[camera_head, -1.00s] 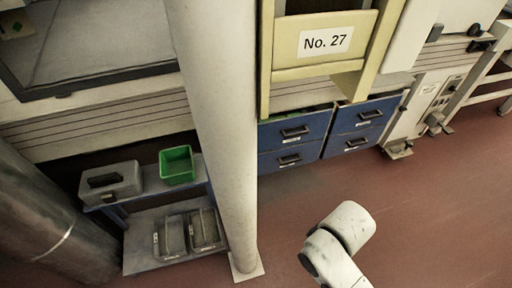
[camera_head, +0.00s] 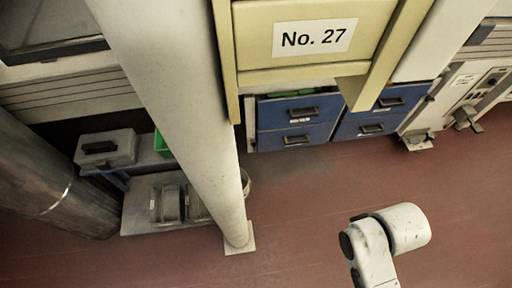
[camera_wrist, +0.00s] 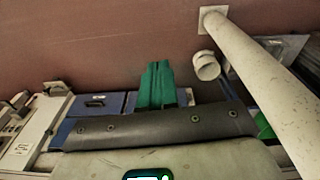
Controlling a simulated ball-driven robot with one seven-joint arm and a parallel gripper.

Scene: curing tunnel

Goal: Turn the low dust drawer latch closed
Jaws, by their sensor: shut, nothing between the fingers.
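Blue drawers (camera_head: 295,122) with dark pull handles stand low under the cream No. 27 frame (camera_head: 235,75). No latch can be made out for certain. A pale cabinet (camera_head: 458,92) at the right carries a dark lever-like part (camera_head: 466,117) low on its front, too small to identify. In the wrist view, my gripper's teal fingers (camera_wrist: 158,86) are together and empty. They point toward the red floor, with a blue drawer front (camera_wrist: 100,103) beside them on the left. My gripper is not visible in the head view; only a pale arm link shows there.
A pale round post (camera_head: 185,110) stands left of the drawers, with a base plate on the floor. It also shows in the wrist view (camera_wrist: 265,75). A low shelf (camera_head: 150,222) with bins and a grey case (camera_head: 106,150) is behind it. Red floor (camera_head: 300,220) is clear in front.

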